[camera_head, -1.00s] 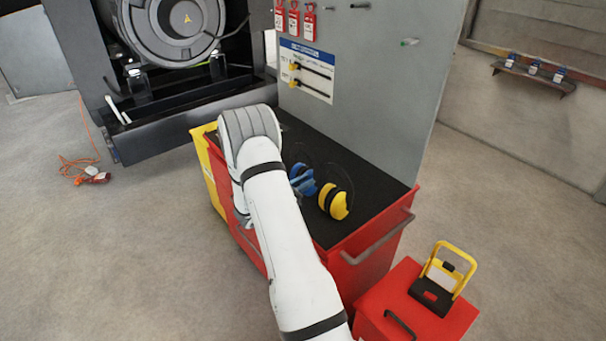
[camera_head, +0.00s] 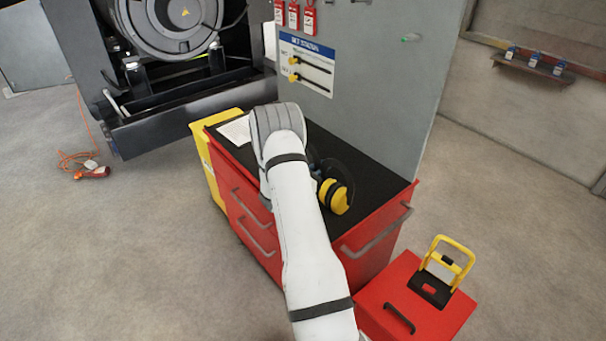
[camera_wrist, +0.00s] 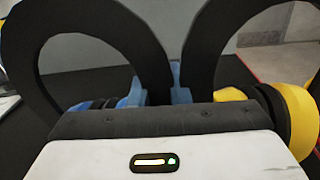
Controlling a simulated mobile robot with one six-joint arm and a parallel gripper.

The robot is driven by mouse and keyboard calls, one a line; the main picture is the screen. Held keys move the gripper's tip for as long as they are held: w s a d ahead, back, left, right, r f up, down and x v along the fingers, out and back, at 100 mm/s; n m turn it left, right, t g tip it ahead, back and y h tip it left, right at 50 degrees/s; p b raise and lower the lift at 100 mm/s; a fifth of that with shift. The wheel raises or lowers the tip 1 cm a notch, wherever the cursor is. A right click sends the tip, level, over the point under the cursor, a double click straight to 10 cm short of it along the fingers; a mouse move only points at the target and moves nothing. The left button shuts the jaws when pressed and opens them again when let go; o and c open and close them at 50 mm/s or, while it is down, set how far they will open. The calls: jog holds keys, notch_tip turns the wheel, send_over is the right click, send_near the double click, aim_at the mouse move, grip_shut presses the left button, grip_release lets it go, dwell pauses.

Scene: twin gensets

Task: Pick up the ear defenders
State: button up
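Two pairs of ear defenders are on the black top of the red tool cart. The yellow pair (camera_head: 335,196) stands just right of my arm in the head view. In the wrist view its yellow cup (camera_wrist: 298,118) and black headband are at the right. The blue pair (camera_head: 316,174) is mostly hidden behind my arm in the head view. Its blue cup (camera_wrist: 134,92) and headband show left of centre in the wrist view. My gripper's white body (camera_wrist: 155,150) fills the bottom of the wrist view, close to both pairs. Its fingers are hidden, so its opening cannot be told.
The red cart (camera_head: 262,222) has a grey upright panel (camera_head: 385,90) along its back edge. A white sheet (camera_head: 236,131) lies at its left end. A red box (camera_head: 405,300) with a yellow-framed item (camera_head: 440,272) stands at lower right. An orange cable (camera_head: 75,160) lies on the floor.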

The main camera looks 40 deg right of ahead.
grip_shut()
dwell(1.3)
